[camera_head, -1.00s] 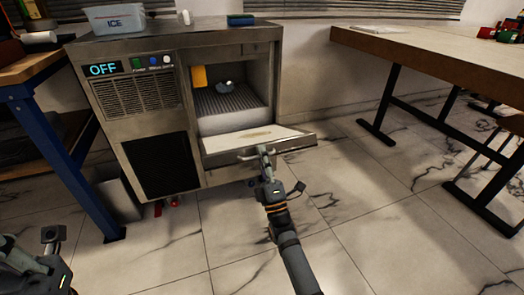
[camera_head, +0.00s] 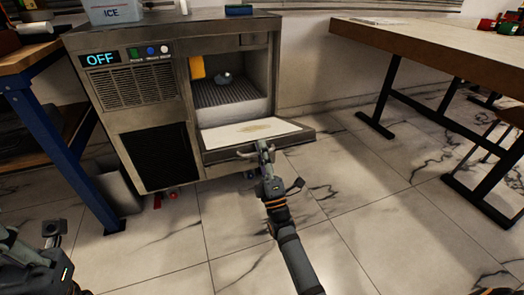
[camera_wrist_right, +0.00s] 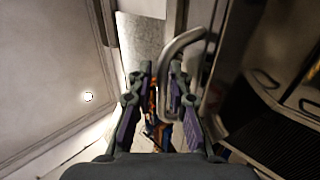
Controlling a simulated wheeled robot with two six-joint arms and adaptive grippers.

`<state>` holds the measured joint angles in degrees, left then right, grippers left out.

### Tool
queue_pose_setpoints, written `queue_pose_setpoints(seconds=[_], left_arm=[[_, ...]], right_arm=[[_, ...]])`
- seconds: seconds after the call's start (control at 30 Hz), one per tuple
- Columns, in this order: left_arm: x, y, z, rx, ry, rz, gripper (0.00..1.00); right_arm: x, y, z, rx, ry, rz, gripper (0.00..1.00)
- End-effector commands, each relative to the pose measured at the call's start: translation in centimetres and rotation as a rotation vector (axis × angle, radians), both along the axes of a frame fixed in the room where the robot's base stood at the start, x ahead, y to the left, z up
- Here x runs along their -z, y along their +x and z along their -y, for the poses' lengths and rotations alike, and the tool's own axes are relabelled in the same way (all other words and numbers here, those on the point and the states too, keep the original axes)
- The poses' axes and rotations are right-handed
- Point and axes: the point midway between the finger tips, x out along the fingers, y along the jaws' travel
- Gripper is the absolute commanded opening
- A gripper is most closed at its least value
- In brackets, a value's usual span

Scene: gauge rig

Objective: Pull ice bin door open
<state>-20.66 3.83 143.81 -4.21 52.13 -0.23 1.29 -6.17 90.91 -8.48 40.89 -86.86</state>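The ice bin door (camera_head: 245,133) is folded down on its lower edge, its pale inner panel facing up, at the front of the ice machine (camera_head: 155,90). The bin opening (camera_head: 230,97) shows behind it. My right gripper (camera_head: 256,150) is at the door's front edge. In the right wrist view, my right gripper (camera_wrist_right: 160,72) has its fingers apart, with the curved grey handle (camera_wrist_right: 183,44) running down between them, close to the right finger. A gap shows on the left finger's side. My left gripper (camera_head: 8,236) is at the left edge, mostly cut off.
A blue-legged bench (camera_head: 50,135) stands left of the machine, with a grey waste bin (camera_head: 120,190) beside it. A long table (camera_head: 430,45) is at the right. An ice tub (camera_head: 115,12) sits on the machine. The tiled floor in front is clear.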

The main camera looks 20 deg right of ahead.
Motion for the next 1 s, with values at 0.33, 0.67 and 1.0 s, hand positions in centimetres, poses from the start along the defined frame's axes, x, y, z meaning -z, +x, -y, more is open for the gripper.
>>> queue_pose_setpoints(seconds=[0.33,0.67,1.0], left_arm=[[0.0,0.0,-0.1,-0.003,-0.007,0.000,0.00],[0.0,0.0,-0.1,-0.003,-0.007,-0.001,0.00],[0.0,0.0,-0.1,-0.003,-0.007,-0.001,0.00]], right_arm=[[3.7,-3.8,0.1,0.000,0.000,-0.006,0.18],[7.7,-8.3,0.3,-0.001,-0.001,-0.005,0.18],[8.1,-8.8,0.3,0.000,0.000,-0.005,0.18]])
